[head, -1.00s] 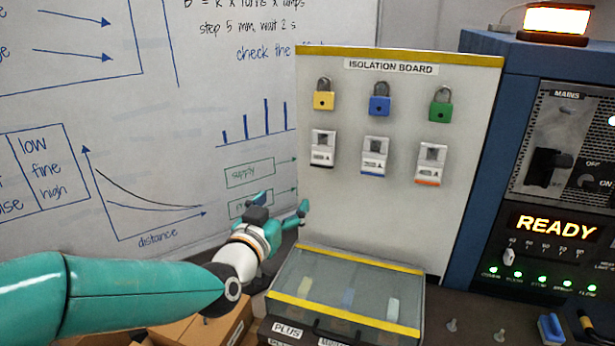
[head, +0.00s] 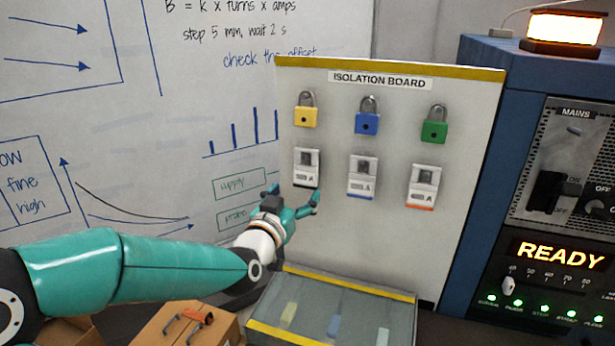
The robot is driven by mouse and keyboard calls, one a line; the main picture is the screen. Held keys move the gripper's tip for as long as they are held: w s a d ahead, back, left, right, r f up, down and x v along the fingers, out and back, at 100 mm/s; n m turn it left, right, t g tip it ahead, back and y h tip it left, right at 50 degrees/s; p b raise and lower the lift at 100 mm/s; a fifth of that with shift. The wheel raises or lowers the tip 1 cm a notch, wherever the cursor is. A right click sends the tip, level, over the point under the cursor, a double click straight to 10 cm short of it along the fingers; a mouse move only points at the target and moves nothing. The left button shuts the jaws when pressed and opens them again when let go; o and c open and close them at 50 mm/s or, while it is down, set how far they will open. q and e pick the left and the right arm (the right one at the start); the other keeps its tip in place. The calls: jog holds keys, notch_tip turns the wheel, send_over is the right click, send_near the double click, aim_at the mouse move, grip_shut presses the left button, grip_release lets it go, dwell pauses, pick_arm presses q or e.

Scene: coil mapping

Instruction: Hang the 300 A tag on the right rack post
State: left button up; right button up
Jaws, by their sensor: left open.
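Three white tags hang in a row on the isolation board (head: 400,255). The left tag (head: 307,165) has a black lower edge, the middle tag (head: 362,177) a blue one, the right tag (head: 423,187) an orange one. Their lettering is too small to tell which reads 300 A. My left gripper (head: 293,196) is open and empty, just below the left tag, with one fingertip near its lower edge; I cannot tell whether they touch. The right rack post is not recognisable in this view. My right gripper is not in view.
Yellow (head: 305,115), blue (head: 368,122) and green padlocks (head: 434,130) hang above the tags. A clear-lidded case (head: 350,283) with yellow edges stands below the board. A blue cabinet (head: 485,190) reading READY stands right. A cardboard box (head: 160,335) is at lower left.

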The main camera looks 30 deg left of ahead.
aim_at(305, 175)
pick_arm(q)
jog(key=x, duration=0.6)
jog(key=shift+s+a, duration=0.1)
jog(key=shift+x, duration=0.9)
jog(key=c, duration=0.9)
jog(key=shift+r, duration=0.3)
jog(key=shift+r, duration=0.2)
jog(key=shift+s, duration=0.15)
